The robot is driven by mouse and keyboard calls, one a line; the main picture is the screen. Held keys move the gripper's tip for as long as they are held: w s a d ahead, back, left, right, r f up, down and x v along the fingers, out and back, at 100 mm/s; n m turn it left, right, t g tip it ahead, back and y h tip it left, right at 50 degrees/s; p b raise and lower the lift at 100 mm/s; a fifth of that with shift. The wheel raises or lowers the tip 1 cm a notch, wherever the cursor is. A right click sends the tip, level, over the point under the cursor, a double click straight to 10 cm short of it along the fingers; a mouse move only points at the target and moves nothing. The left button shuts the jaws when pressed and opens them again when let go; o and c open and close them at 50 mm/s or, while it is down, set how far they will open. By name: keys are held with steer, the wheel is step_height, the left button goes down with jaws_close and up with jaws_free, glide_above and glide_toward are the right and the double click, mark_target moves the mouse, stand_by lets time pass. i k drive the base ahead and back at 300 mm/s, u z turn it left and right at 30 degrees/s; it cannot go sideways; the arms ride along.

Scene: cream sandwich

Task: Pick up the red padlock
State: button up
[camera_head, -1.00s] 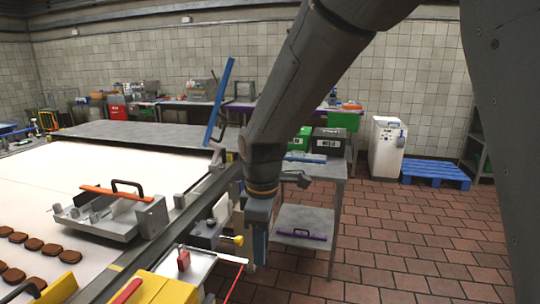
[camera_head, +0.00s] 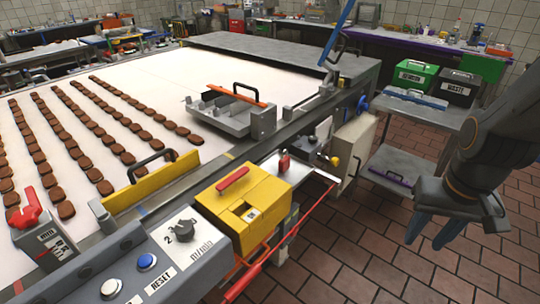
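The small red padlock (camera_head: 283,162) stands on a narrow metal tray (camera_head: 312,174) at the side of the conveyor, just behind the yellow box with the red handle. My gripper (camera_head: 432,232) is at the right, well apart from the padlock, over the brick-coloured floor. Its two dark blue fingers point down and to the left, with a gap between them and nothing visible in it.
The yellow box (camera_head: 262,204), a red rail (camera_head: 240,284) and a yellow knob (camera_head: 334,161) are near the padlock. A control panel (camera_head: 150,270) is in front. A grey side table (camera_head: 425,113) with bins stands behind my arm. Open floor lies between my gripper and the conveyor.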

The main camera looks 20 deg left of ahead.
mark_target(285, 163)
steer(key=u, duration=1.15)
steer(key=k, duration=0.4)
steer(key=z, duration=0.1)
steer(key=i, duration=0.85)
steer(key=u, duration=0.5)
